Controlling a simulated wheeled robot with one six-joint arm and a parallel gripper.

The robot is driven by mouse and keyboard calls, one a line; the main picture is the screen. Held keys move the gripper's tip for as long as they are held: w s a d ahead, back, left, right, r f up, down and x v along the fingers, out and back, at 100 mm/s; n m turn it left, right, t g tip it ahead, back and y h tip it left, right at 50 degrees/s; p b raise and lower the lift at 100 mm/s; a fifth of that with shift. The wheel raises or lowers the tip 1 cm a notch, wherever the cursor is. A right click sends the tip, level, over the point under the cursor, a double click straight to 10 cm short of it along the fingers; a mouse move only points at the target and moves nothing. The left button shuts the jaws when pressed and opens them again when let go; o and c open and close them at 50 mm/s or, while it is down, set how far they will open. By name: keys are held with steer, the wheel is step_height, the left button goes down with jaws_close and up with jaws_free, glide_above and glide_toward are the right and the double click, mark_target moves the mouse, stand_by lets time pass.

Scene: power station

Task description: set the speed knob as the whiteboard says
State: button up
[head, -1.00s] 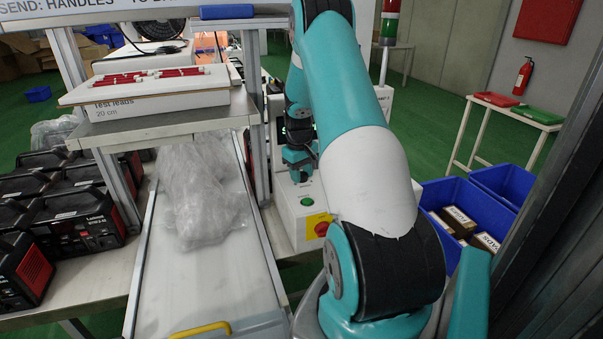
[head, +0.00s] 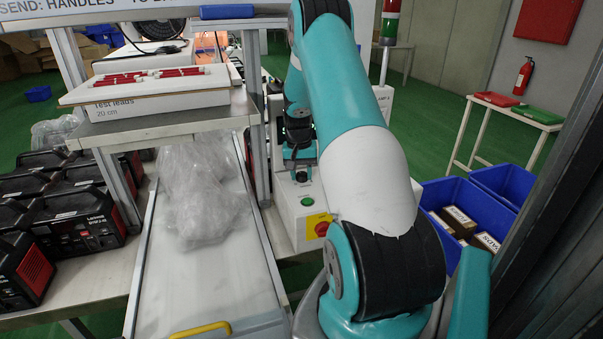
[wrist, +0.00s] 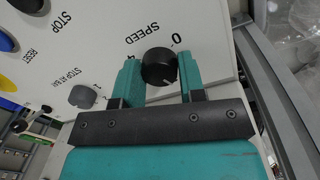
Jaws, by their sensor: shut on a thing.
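The speed knob (wrist: 159,66) is round and black, on a white panel (wrist: 115,45) under the word SPEED. Its scale shows a 0 and a 4 in the wrist view. A small light mark shows near its lower right edge; the exact setting is unclear. My gripper (wrist: 160,80) has a teal finger on each side of the knob and is shut on it. In the head view my gripper (head: 301,165) is at the white control box (head: 300,222), its fingertips small there. A white board (head: 90,14) at the top left reads "SEND: HANDLES"; its rest is cut off.
The box carries a green button (head: 307,201) and a red stop button (head: 322,228) on yellow. Beside the speed knob is a grey knob (wrist: 83,96). A metal post (head: 257,110) stands close left of my gripper. A plastic bag (head: 195,195) lies on the conveyor.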

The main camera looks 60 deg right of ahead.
mark_target(299, 174)
steer(key=shift+m, duration=2)
steer(key=o, duration=0.9)
steer(key=shift+o, duration=0.2)
steer(key=shift+r, duration=0.1)
step_height(299, 174, up, 12)
steer(key=b, duration=0.2)
steer(key=shift+w, duration=0.4)
steer(key=shift+s+a, duration=0.1)
